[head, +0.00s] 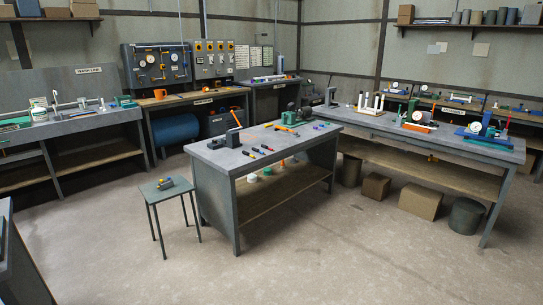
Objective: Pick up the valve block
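A dark device with an orange lever (233,137) stands on the central bench (210,162), and a green device with orange parts (289,118) sits near that bench's far end. Neither of my grippers is in view.
Several small tools (258,150) lie on the central bench. A side bench (385,131) with instruments stands at the right, with boxes (421,201) and a bin (466,216) under it. Other benches line the walls. The concrete floor (330,260) in front is clear.

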